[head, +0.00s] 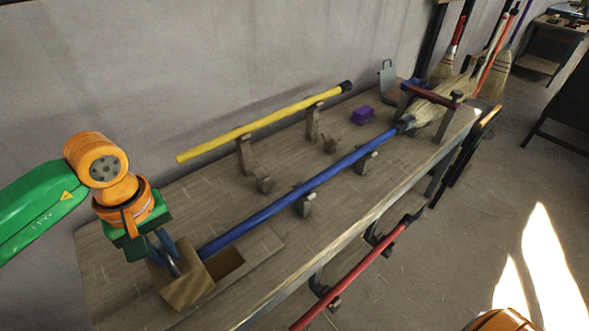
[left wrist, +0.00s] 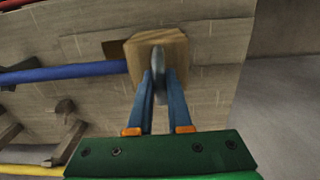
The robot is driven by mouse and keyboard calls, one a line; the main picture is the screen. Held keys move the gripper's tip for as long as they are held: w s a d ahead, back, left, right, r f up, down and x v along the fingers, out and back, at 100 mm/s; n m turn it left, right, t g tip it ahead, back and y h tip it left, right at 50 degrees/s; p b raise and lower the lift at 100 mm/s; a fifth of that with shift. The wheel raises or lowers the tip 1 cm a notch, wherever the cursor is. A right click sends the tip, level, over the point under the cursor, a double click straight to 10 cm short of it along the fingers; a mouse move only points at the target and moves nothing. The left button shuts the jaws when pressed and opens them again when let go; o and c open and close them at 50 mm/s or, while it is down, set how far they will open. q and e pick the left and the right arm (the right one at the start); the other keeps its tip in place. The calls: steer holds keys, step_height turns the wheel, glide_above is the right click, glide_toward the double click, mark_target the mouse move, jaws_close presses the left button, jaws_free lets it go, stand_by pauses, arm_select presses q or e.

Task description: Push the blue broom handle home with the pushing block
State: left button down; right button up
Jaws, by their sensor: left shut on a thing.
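The blue broom handle (head: 285,199) lies along the bench on low wooden supports. Its far end meets the straw broom head (head: 426,112). Its near end is at the wooden pushing block (head: 188,289); the handle (left wrist: 70,73) also reaches the block (left wrist: 157,56) in the left wrist view. I cannot tell whether they touch or are slightly apart. My left gripper (head: 171,262) is shut on the block's grey metal grip; its blue fingers (left wrist: 159,95) stand either side of that grip. My right gripper is not in view.
A yellow handle (head: 255,125) rests on raised supports along the wall side. A purple block (head: 363,115) sits further back. A red handle (head: 360,268) hangs along the bench's front. A rectangular recess (head: 224,264) lies beside the pushing block. More brooms (head: 497,75) stand at the back.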

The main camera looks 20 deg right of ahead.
arm_select(q)
steer(key=shift+d, duration=0.3)
steer(key=shift+w, duration=0.1)
stand_by(0.6)
steer(key=c, duration=1)
jaws_free()
steer(key=shift+d, duration=0.1)
steer(key=o, duration=0.8)
steer(key=shift+w+d, duration=0.15)
steer(key=shift+d, duration=0.3)
steer(key=shift+a, duration=0.3)
steer(key=shift+r, duration=0.1)
